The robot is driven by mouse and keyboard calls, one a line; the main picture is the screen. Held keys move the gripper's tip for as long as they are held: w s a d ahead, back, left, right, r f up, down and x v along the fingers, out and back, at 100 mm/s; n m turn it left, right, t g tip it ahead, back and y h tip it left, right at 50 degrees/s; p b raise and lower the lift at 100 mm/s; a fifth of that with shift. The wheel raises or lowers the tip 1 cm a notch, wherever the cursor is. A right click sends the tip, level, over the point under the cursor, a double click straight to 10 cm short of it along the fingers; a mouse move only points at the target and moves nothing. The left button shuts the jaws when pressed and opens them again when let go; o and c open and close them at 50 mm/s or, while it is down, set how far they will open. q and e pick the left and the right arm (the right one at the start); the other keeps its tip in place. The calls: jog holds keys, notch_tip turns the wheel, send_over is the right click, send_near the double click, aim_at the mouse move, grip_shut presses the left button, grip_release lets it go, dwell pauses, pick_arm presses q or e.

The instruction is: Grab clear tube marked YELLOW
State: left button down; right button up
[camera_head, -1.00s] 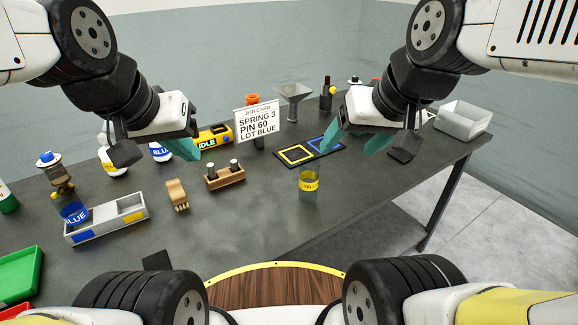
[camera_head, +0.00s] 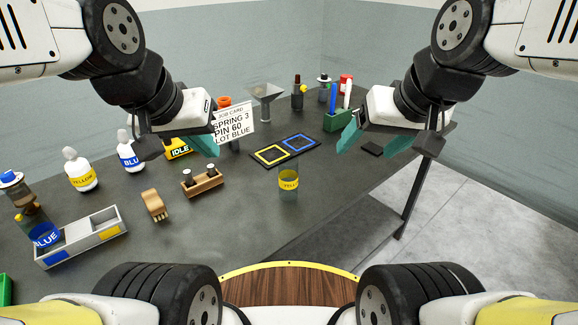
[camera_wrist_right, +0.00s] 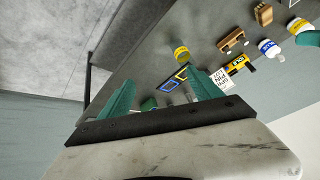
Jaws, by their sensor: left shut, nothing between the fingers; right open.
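The clear tube with a yellow band (camera_head: 288,181) reading YELLOW stands upright near the table's front edge in the head view. It also shows in the right wrist view (camera_wrist_right: 181,53), beyond the fingers. My right gripper (camera_head: 375,143) is open and empty, raised to the right of the tube and apart from it. Its two teal fingers (camera_wrist_right: 162,100) are spread wide in the wrist view. My left gripper (camera_head: 208,143) is shut and empty, to the left of and behind the tube, in front of the job card.
A mat with yellow and blue squares (camera_head: 285,151) lies behind the tube. A wooden holder (camera_head: 202,186), a brush (camera_head: 154,205) and a grey two-part tray (camera_head: 83,238) with a blue-banded tube (camera_head: 44,236) stand left. Bottles (camera_head: 80,172) stand behind. A green pen box (camera_head: 338,121) is back right.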

jog(key=w+a+f+n+g, duration=0.1)
jog(key=w+a+g, duration=0.15)
jog(key=w, duration=0.25)
jog(key=w+a+f+g, duration=0.1)
jog(key=w+a+f, duration=0.15)
jog(key=w, duration=0.35)
jog(key=n+g+h, duration=0.2)
jog(key=g, duration=0.1)
send_over(288, 170)
jog(key=w, duration=0.2)
notch_tip(288, 170, down, 10)
jog(key=f, duration=0.8)
jog(key=shift+w, duration=0.3)
jog(key=shift+r, duration=0.1)
jog(key=c, duration=1.5)
jog(key=shift+o, duration=0.2)
jog(key=shift+r, duration=0.1)
